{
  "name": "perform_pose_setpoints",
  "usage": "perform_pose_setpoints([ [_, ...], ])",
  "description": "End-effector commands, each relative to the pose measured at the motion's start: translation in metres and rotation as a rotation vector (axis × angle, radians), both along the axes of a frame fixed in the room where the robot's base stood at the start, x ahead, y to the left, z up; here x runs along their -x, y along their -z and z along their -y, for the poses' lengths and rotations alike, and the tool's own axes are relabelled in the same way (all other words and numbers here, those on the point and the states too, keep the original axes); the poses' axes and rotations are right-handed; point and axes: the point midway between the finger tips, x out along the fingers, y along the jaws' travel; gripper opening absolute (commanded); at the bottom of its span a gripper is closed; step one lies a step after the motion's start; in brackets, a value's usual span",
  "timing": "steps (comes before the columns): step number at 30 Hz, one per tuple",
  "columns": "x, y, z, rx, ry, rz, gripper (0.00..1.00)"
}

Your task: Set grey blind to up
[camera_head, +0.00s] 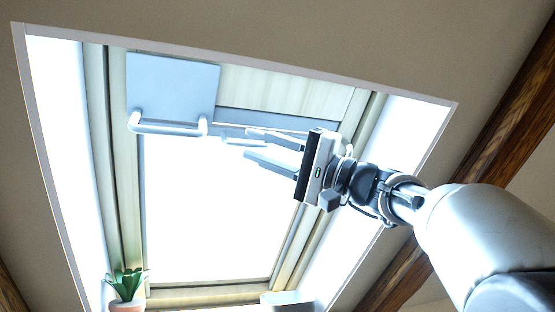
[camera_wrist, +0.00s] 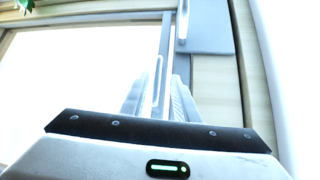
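A flat grey panel (camera_head: 173,88) with a pale bar handle (camera_head: 168,128) sits at the upper left of the skylight; it also shows in the wrist view (camera_wrist: 207,25). To its right a narrow grey strip (camera_head: 280,121) crosses the top of the window, with a slim handle (camera_wrist: 157,85) at its edge. I cannot tell which of these is the grey blind. My gripper (camera_head: 248,143) is open below the strip. In the wrist view its fingers stand on either side of the slim handle; contact is unclear.
The bright glass (camera_head: 205,215) below is uncovered. Pale window frame sides (camera_head: 118,180) and a sloped ceiling surround it. A potted plant (camera_head: 127,285) stands at the lower left, and a pale container (camera_head: 287,299) at the bottom. Wooden beams (camera_head: 520,110) run at right.

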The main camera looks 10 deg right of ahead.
Motion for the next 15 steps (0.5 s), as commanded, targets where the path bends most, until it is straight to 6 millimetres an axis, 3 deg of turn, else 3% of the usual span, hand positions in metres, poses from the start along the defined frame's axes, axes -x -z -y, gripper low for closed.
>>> perform_pose_setpoints([
  [5, 0.012, 0.014, 0.024, 0.0, 0.005, 0.0, 0.28],
  [15, 0.048, 0.046, 0.093, -0.001, 0.004, 0.0, 0.28],
])
